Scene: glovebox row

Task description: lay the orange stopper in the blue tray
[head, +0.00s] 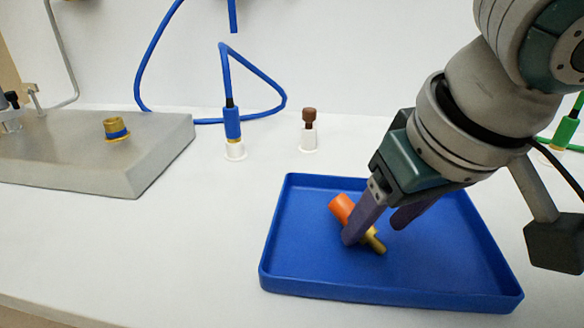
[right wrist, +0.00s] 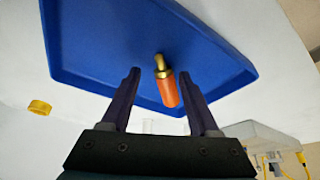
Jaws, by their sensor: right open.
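The orange stopper (head: 341,208) has an orange body and a brass tip. It lies on its side on the floor of the blue tray (head: 300,259). My right gripper (head: 372,226) is open over the tray, its fingers low around the stopper, and one finger hides the stopper's middle in the head view. In the right wrist view the stopper (right wrist: 167,88) lies between the two spread fingers (right wrist: 163,84), apart from both, its brass end pointing away from the palm. My left gripper is not in view.
A grey block (head: 150,150) with a brass fitting (head: 115,128) stands at the left. A blue cable plug (head: 232,125) and a brown plug (head: 309,118) stand in white seats behind the tray. A green cable (head: 566,130) is at far right. The white surface left of the tray is clear.

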